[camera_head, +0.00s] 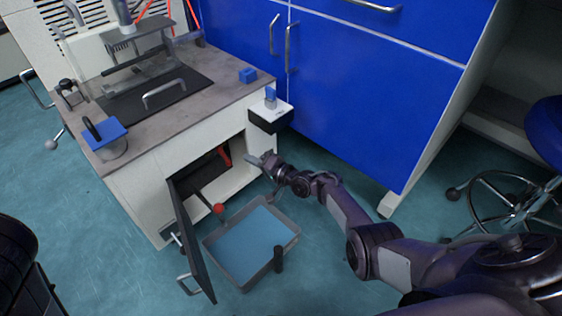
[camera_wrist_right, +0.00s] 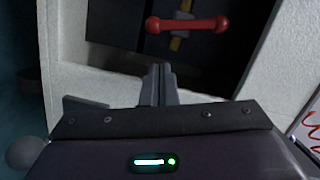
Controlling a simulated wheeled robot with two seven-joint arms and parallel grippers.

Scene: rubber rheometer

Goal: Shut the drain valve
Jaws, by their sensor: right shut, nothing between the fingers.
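The drain valve shows in the right wrist view as a red bar handle (camera_wrist_right: 190,25) with rounded ends. It lies across a brass-coloured piece (camera_wrist_right: 180,40), inside a dark opening. In the head view a red part (camera_head: 225,154) shows inside the open cabinet, and a red ball (camera_head: 219,209) on a rod sticks out low in the doorway. I cannot tell which of these is the valve handle. My right gripper (camera_head: 256,160) is shut and empty at the right edge of the opening. Its fingers (camera_wrist_right: 159,84) are below and apart from the red handle. My left gripper is out of view.
The dark cabinet door (camera_head: 190,240) hangs open on the left. A grey tray (camera_head: 238,285) stands on the floor before the opening. A box (camera_head: 268,120) juts from the cabinet above my gripper. Blue cupboards (camera_head: 350,100) stand at the right.

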